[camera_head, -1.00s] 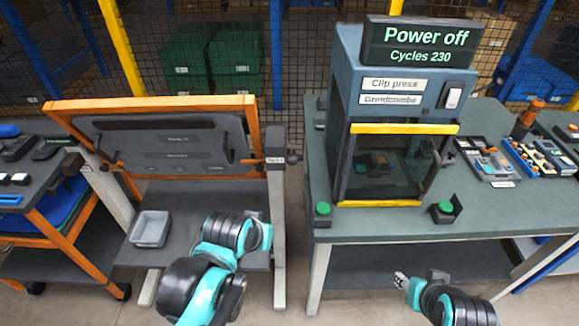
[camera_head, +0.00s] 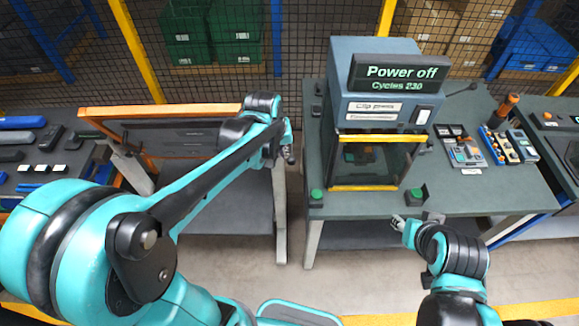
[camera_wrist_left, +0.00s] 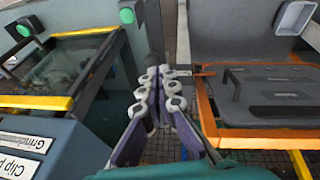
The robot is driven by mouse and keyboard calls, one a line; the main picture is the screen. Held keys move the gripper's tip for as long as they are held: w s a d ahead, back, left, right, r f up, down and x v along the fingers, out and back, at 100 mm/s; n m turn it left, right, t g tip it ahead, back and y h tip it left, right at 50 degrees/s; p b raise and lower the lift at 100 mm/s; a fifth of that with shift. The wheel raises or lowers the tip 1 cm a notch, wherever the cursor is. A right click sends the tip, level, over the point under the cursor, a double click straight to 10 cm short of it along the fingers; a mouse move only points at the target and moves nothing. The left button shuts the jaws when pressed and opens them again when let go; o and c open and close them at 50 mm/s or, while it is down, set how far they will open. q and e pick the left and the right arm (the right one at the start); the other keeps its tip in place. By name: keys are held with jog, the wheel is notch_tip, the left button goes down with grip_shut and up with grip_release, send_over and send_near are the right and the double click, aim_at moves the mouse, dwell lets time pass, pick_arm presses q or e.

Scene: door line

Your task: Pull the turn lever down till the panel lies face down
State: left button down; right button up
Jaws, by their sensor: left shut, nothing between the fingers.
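The dark panel (camera_head: 175,140) hangs in an orange frame (camera_head: 130,111) on a stand at the left and is not lying flat in the head view. In the left wrist view the panel (camera_wrist_left: 275,95) and the orange frame (camera_wrist_left: 207,118) are at the right. My left gripper (camera_head: 287,140) is beside the stand's right post, where the turn mechanism sits. Its fingers (camera_wrist_left: 157,88) are shut and empty in the left wrist view. I cannot clearly make out the turn lever; my arm hides part of that corner. My right gripper (camera_head: 400,223) is small, near the bench front.
The clip press (camera_head: 385,80), reading Power off, stands on a green bench (camera_head: 460,205) close to the right of the left gripper. A narrow floor gap separates bench and stand. A tool table (camera_head: 40,175) is at the far left.

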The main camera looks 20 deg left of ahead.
pick_arm(q)
notch_tip(320, 180, down, 23)
jog(key=s+d+t+b, duration=0.2)
jog(key=b, duration=1.1)
jog(key=shift+d+y, duration=0.4)
pick_arm(e)
notch_tip(320, 180, down, 13)
jog(key=shift+s, duration=0.2)
jog(key=shift+f, duration=0.1)
